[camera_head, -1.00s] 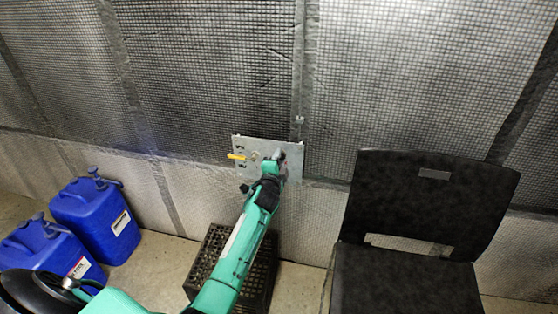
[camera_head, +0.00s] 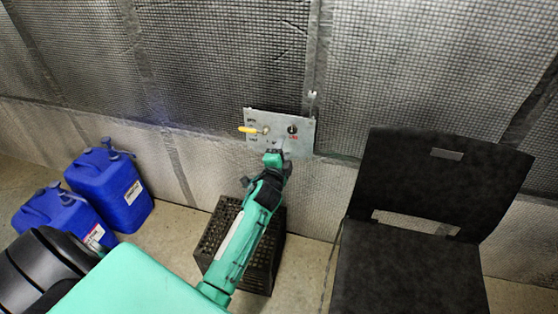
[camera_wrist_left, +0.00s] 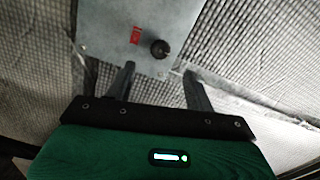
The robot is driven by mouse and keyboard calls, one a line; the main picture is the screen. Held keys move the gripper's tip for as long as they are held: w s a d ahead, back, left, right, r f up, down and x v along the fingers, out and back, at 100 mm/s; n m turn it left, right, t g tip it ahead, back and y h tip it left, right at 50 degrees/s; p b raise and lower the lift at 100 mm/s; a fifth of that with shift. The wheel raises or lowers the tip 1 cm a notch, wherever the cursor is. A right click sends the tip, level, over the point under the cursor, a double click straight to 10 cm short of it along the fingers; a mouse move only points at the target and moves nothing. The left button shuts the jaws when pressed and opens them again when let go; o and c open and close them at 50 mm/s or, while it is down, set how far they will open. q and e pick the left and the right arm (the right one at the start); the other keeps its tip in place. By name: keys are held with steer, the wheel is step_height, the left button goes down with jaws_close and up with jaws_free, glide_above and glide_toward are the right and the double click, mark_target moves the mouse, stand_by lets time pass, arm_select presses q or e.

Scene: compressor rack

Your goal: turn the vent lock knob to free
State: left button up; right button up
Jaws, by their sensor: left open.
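The vent lock knob looks to be the dark round knob (camera_head: 292,129) at the right of the grey metal panel (camera_head: 309,140) on the wall. In the left wrist view the black knob (camera_wrist_left: 160,48) sits near the panel's edge, beside a red label (camera_wrist_left: 136,35). A yellow-handled lever (camera_head: 250,130) is at the panel's left. My left gripper (camera_head: 273,152) is below and left of the knob in the head view. In the wrist view its two fingers (camera_wrist_left: 158,75) are apart and empty, and the knob stands beyond them, untouched. My right gripper is not in view.
A black crate (camera_head: 265,262) stands on the floor below the panel. A black chair (camera_head: 425,185) is at the right. Two blue jerrycans (camera_head: 108,190) stand at the left. The quilted wall around the panel is mostly clear.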

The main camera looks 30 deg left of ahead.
arm_select(q)
steer(key=shift+v, duration=2.7)
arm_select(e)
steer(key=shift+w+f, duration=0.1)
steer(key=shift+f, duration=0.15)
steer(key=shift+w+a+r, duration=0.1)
